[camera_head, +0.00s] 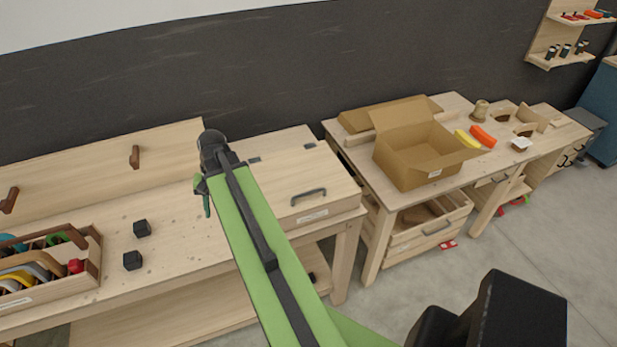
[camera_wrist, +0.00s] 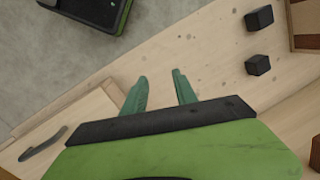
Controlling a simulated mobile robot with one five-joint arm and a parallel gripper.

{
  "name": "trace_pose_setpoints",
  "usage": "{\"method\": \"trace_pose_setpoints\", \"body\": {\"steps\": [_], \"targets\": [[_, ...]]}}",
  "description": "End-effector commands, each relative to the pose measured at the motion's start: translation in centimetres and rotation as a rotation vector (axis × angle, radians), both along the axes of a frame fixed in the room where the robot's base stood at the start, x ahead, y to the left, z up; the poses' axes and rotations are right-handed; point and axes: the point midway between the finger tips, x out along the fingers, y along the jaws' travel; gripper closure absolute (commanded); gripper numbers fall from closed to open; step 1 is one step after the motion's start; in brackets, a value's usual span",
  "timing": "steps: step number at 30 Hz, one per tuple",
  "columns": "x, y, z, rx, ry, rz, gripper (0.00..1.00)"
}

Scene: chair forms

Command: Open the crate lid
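The crate (camera_head: 320,216) is a pale wooden box with a small label on its front, standing on the bench right of my arm. Its lid (camera_head: 285,178) lies flat and closed, with a dark handle (camera_head: 308,195) near the front edge and dark hinges at the back. My arm hides its left part. My gripper (camera_wrist: 161,88) is open and empty, its green fingers apart above the bench, left of the crate in the head view. In the wrist view the handle (camera_wrist: 43,143) shows at the lower left, apart from the fingers.
Two black cubes (camera_head: 142,228) and a wooden tote (camera_head: 85,272) of colourful items sit on the bench to the left. An open cardboard box (camera_head: 405,170) stands on the table to the right. A back panel (camera_head: 90,175) rises behind the bench.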

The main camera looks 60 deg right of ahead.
Motion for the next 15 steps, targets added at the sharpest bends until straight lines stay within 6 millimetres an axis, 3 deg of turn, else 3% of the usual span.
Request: {"method": "trace_pose_setpoints", "body": {"steps": [1, 6, 10, 12, 15], "targets": [[-1.8, -4.3, 2.8, 0.028, -0.001, -0.142, 0.66], [-9.9, -16.2, 7.6, 0.14, -0.009, -0.621, 0.66], [-16.9, -22.9, 10.6, 0.218, -0.024, -0.928, 0.66], [-20.1, -25.2, 11.7, 0.253, -0.032, -1.051, 0.66], [-23.2, -27.1, 12.6, 0.286, -0.041, -1.166, 0.66]]}}
